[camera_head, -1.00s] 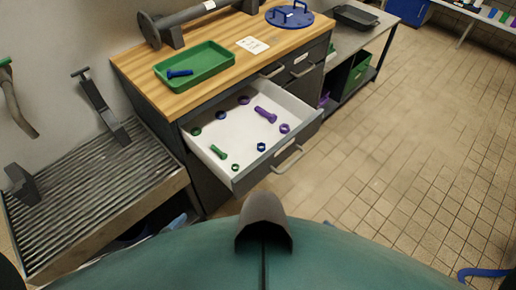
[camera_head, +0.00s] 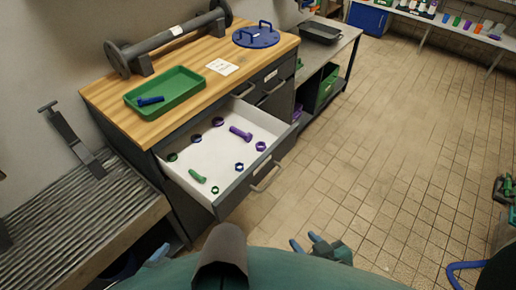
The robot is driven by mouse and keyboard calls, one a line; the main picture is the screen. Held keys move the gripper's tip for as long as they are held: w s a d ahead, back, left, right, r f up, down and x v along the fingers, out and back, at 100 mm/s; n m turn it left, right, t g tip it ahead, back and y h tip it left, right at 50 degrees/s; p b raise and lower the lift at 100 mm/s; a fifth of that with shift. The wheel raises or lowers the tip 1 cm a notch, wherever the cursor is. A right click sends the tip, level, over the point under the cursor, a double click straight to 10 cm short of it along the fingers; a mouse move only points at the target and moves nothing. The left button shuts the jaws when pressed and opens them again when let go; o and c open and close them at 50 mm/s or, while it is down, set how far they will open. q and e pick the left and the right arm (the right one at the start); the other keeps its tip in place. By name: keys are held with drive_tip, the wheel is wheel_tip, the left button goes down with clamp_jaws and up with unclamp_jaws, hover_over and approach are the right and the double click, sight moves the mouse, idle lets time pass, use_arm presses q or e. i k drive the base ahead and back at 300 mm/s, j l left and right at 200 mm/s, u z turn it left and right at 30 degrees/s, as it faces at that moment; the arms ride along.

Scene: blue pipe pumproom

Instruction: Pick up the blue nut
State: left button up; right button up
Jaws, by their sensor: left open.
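The blue nut (camera_head: 239,167) lies flat on the white floor of the open drawer (camera_head: 213,164), near its front side.
The drawer also holds a purple bolt (camera_head: 240,133), a green bolt (camera_head: 197,176), a purple nut (camera_head: 260,146) and a green nut (camera_head: 214,190). A green tray (camera_head: 180,88) with a blue bolt (camera_head: 150,101) stands on the wooden bench top.

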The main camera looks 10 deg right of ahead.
sight(239, 163)
drive_tip(key=k+l+z, duration=0.1)
drive_tip(key=z, duration=0.3)
drive_tip(key=k+l+z, duration=0.15)
drive_tip(key=z, duration=0.2)
drive_tip(key=i, duration=0.45)
